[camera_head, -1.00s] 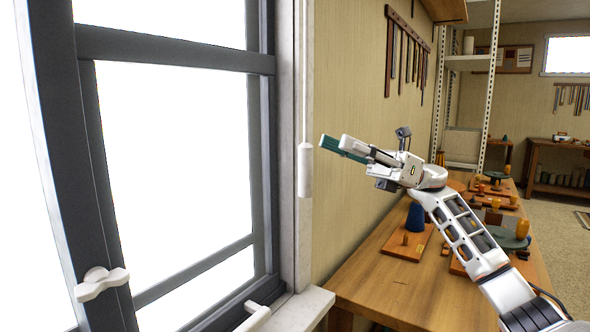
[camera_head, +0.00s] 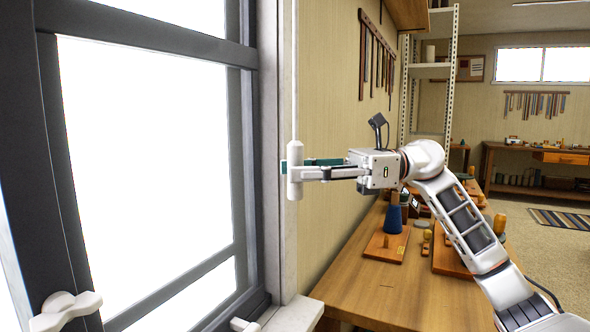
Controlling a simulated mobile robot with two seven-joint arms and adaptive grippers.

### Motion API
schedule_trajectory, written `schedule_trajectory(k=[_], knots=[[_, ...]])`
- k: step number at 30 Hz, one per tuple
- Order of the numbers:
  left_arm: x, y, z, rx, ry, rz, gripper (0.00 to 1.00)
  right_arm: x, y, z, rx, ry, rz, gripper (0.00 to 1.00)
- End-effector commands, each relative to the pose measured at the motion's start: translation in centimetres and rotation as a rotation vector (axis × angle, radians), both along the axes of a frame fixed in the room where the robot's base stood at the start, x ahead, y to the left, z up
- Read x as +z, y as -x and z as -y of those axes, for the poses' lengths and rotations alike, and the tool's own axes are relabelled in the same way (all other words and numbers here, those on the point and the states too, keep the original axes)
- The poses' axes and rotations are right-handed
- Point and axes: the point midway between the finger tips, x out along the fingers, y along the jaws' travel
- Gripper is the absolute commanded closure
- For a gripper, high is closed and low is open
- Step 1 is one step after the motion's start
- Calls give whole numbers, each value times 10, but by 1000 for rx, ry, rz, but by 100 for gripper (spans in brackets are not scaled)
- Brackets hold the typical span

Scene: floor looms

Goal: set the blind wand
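The blind wand is a white handle (camera_head: 295,152) hanging upright from a thin rod beside the window frame. My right gripper (camera_head: 293,169) is at the handle, with its fingers pointing left. The green-faced finger passes behind the handle and its tip shows to the left. The pale finger reaches the handle from the right, and its tip blends with the white handle. I cannot tell whether the fingers press on it. My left gripper is not in view.
The dark window frame (camera_head: 249,150) stands close on the left, with a white latch (camera_head: 66,309) low on it. A wooden bench (camera_head: 365,287) runs along the wall below my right arm. It holds a blue cone (camera_head: 393,220) and several small pieces.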

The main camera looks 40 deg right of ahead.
Motion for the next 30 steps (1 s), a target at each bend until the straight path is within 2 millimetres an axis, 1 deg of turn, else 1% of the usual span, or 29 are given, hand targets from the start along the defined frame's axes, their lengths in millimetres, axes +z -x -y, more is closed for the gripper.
schedule_trajectory(k=[1,4,12,13,14,15,16,17,24,30], knots=[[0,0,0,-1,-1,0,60,1,-1,-4,2,-1,3,63],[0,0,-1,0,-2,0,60,1,-4,-9,2,0,1,63],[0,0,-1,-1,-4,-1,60,0,-5,-10,1,0,0,63],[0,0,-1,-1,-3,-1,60,0,-5,-10,1,0,0,69],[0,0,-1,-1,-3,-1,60,0,-5,-10,1,0,0,76],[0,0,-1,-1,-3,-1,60,0,-5,-10,1,0,0,87],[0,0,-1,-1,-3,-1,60,0,-5,-10,1,0,0,95],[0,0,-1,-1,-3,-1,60,0,-5,-10,1,0,0,100],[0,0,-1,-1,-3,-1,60,0,-6,-10,20,0,-2,100],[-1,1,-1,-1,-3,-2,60,0,-6,-10,143,1,-4,100]])
